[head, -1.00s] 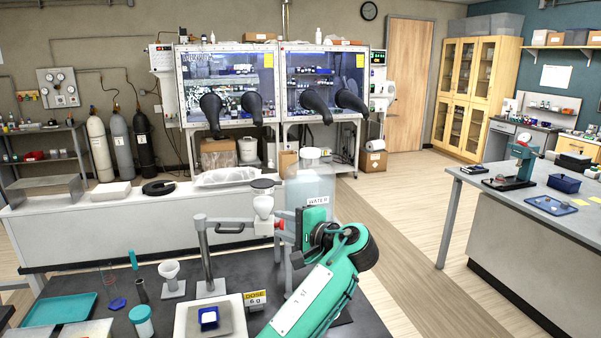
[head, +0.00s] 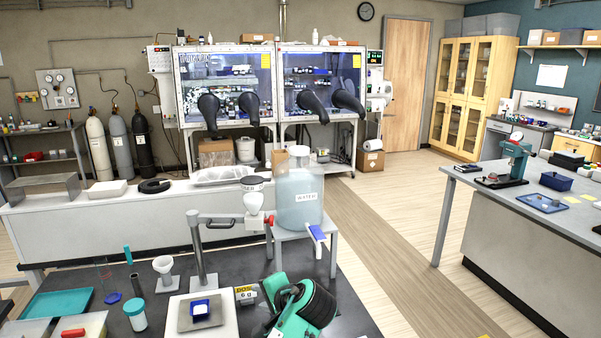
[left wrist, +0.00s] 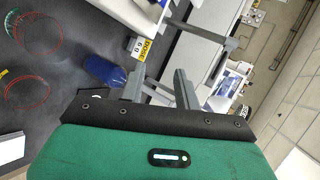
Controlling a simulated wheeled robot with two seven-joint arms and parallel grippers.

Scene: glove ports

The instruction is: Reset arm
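My left gripper (head: 273,289) is low in the head view, over the front right part of the dark bench (head: 352,318). Its green body and the black wrist joint show there; its fingers are hard to make out. In the left wrist view the two grey fingers (left wrist: 160,74) stand apart with nothing held between them. A blue object (left wrist: 104,70) and the yellow dose sign (left wrist: 146,50) lie beyond the fingers there. My right gripper is in neither view.
Left of the gripper are a scale with a blue-rimmed cup (head: 200,309), the dose sign (head: 246,294) and a stand with a hopper (head: 254,200). Behind it is a water tank (head: 299,195) with a blue tap. A teal tray (head: 57,303) lies left.

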